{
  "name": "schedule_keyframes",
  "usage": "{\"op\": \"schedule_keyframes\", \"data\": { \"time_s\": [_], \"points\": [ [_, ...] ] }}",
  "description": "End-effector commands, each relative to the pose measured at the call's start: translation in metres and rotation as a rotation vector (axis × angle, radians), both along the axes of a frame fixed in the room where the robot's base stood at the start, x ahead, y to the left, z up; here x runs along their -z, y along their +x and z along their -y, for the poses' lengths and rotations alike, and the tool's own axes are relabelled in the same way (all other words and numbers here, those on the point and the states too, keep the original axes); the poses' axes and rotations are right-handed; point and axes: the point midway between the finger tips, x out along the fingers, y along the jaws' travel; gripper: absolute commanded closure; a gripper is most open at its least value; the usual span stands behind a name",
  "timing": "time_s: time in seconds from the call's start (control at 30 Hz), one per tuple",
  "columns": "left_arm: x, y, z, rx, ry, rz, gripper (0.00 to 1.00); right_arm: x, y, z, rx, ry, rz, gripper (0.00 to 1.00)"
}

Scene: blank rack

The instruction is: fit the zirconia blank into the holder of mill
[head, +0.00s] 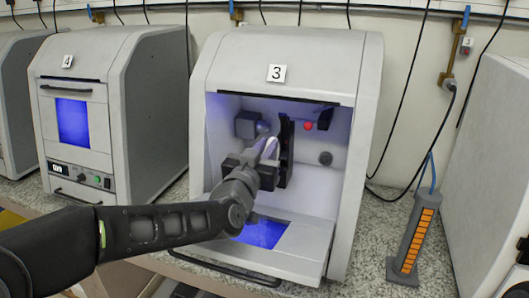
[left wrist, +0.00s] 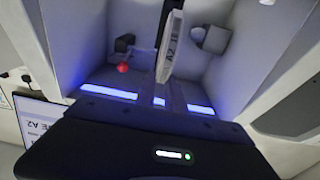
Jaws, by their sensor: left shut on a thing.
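My left gripper (head: 262,163) is inside the open chamber of mill 3 (head: 228,65), shut on the zirconia blank (head: 271,148). The blank is a thin white disc seen nearly edge-on. In the left wrist view the blank (left wrist: 171,45) stands upright, with "A2" lettering on its face. The dark upright holder (head: 285,152) is just right of the blank in the head view. I cannot tell whether the blank touches the holder. The gripper hides part of both. My right gripper is not in view.
A grey spindle block (head: 246,124) and a red knob (head: 308,126) are in the chamber. Mill 4 (head: 110,60) stands shut at the left. A grey post with orange slots (head: 413,240) stands on the counter at the right. A screen (left wrist: 38,125) shows in the left wrist view.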

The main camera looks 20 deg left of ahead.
Motion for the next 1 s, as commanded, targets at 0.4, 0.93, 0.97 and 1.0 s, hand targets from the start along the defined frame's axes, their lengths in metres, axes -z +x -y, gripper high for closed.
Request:
{"op": "schedule_keyframes", "data": {
  "time_s": [0.4,0.93,0.97,1.0],
  "points": [
    [0.002,0.004,0.001,0.001,-0.001,0.001,1.00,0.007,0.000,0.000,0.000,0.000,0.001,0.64],
    [0.015,0.048,0.003,0.000,-0.001,0.001,1.00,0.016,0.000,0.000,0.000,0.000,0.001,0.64],
    [0.015,0.050,0.003,0.000,0.000,0.001,1.00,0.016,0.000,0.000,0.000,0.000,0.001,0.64],
    [0.015,0.051,0.003,0.000,0.000,0.002,1.00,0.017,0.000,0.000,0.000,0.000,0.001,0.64]
  ]
}}
